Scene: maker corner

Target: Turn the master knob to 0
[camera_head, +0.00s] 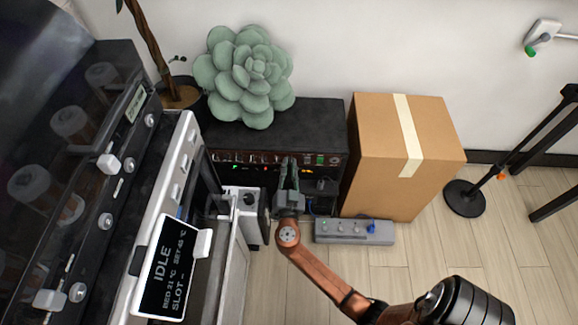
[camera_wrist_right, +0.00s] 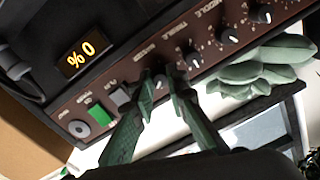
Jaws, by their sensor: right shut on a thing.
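The black amplifier (camera_head: 310,118) stands against the wall with a row of knobs along its reddish-brown panel (camera_head: 320,158). In the right wrist view, the master knob (camera_wrist_right: 160,81) is between the fingertips of my right gripper (camera_wrist_right: 159,84), which is shut on it. Its label is hard to read; the treble knob (camera_wrist_right: 193,61) is beside it. An orange display (camera_wrist_right: 81,53) on the amplifier reads "%0". In the head view my right gripper (camera_head: 289,172) reaches the panel, and its fingers hide the knob. My left gripper is not in view.
A cardboard box (camera_head: 385,190) stands right of the amplifier, and a grey power strip (camera_head: 345,231) lies in front. A white printer (camera_head: 232,270) is close left of my right arm. A green succulent-shaped cushion (camera_head: 240,75) rests on the amplifier.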

